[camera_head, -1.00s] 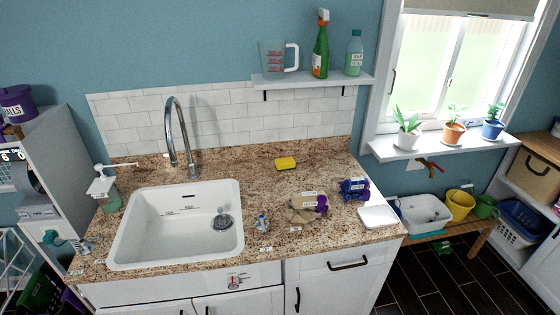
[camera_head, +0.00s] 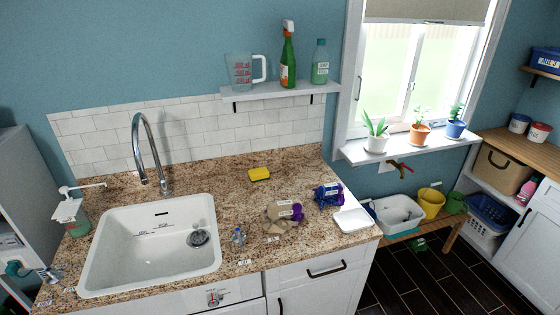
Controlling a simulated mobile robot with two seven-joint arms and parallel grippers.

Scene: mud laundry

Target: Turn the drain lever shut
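A small lever with a red part (camera_head: 213,298) sits on a pale plate on the cabinet front, just below the sink's front edge. It looks like the drain lever, but its setting is too small to read. The white sink (camera_head: 108,262) is set in the speckled brown counter, with a round grey drain fitting (camera_head: 198,238) at the right of its basin. No water is clearly visible in it. Neither of my grippers is in view.
A curved faucet (camera_head: 148,150) stands behind the sink and a soap dispenser (camera_head: 70,213) at its left. A yellow sponge (camera_head: 259,174), gloves (camera_head: 284,213), a blue-purple bundle (camera_head: 327,195) and a white tray (camera_head: 352,221) lie on the counter.

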